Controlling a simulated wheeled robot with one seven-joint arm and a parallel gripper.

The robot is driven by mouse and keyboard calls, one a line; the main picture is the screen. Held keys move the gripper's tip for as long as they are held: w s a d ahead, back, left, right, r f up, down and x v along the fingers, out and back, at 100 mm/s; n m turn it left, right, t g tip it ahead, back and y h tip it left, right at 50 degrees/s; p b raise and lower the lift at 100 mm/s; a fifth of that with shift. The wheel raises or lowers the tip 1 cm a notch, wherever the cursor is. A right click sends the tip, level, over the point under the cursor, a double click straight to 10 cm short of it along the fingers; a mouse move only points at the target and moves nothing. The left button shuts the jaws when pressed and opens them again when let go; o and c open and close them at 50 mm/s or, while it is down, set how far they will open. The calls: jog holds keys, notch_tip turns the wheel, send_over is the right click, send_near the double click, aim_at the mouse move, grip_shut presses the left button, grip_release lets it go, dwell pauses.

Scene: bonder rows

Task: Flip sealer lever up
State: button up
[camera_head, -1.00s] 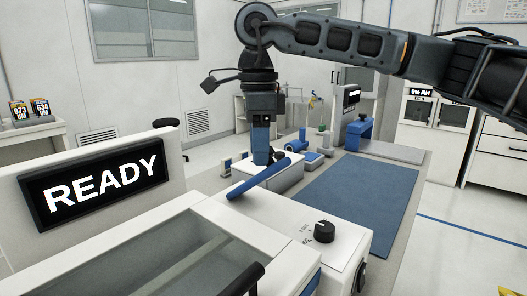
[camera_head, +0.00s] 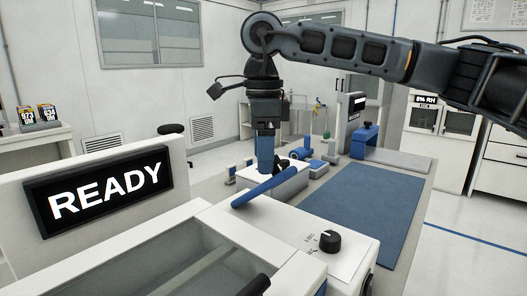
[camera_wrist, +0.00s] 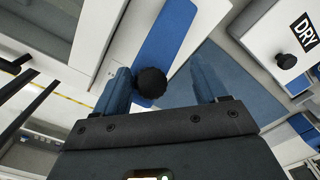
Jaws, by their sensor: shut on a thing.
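The sealer is a low white unit (camera_head: 285,184) with a long blue bar (camera_head: 263,190) across its near side. In the wrist view, a blue lever (camera_wrist: 163,38) ends in a round black knob (camera_wrist: 150,82). My gripper (camera_head: 265,172) points down just behind the blue bar in the head view. In the wrist view, my gripper (camera_wrist: 163,85) has its fingers on either side of the knob, with the knob nearer the left finger. It is shut on the lever's knob, though the contact itself is hard to see. My fingers hide part of the sealer in the head view.
A machine with a READY display (camera_head: 106,189) and a glass lid stands in front at left. A black dial (camera_head: 330,241) is on a white panel. A blue mat (camera_head: 357,207) lies clear to the right. Blue and white fixtures (camera_head: 312,163) stand behind the sealer.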

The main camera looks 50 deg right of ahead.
notch_tip(320, 180, up, 8)
dwell(0.5)
jog(key=shift+f, duration=0.15)
dwell(0.3)
